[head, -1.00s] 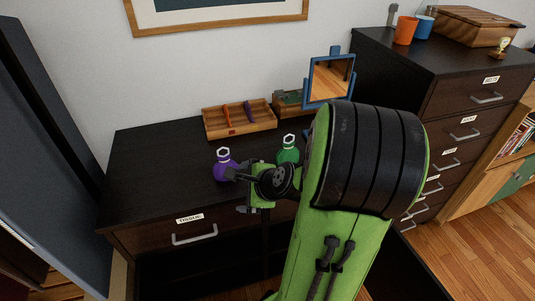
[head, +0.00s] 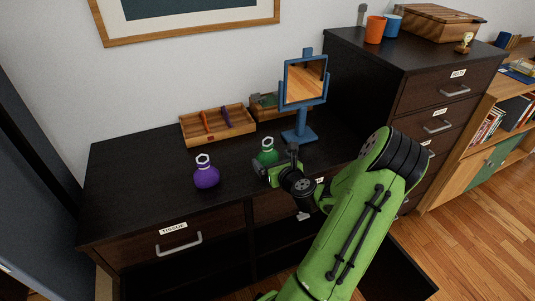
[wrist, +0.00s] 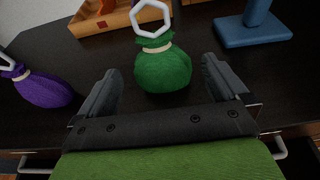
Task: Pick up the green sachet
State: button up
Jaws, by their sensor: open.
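The green sachet (wrist: 163,70) is a small round bag with a pale tie and a white hexagonal ring on top. It stands upright on the dark desk (wrist: 60,125). In the head view the green sachet (head: 267,153) is partly hidden behind my gripper (head: 277,172). In the wrist view my gripper (wrist: 164,85) is open, with one finger to each side of the sachet and gaps between. The sachet sits between and slightly beyond the fingers; contact does not show.
A purple sachet (head: 206,173) stands to the left. A blue-framed mirror (head: 303,85) stands on a base (wrist: 252,30) behind right. A wooden tray (head: 217,124) with pens lies behind. A drawer cabinet (head: 400,75) rises at the right. The desk's left part is clear.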

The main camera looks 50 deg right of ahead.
aim_at(266, 153)
jog(key=x, duration=0.6)
jog(key=shift+w+d+f, duration=0.15)
jog(key=shift+w+f, duration=0.05)
jog(key=shift+w, duration=0.1)
jog(key=shift+s+r, duration=0.1)
jog(key=shift+r, duration=0.05)
jog(key=c, duration=0.9)
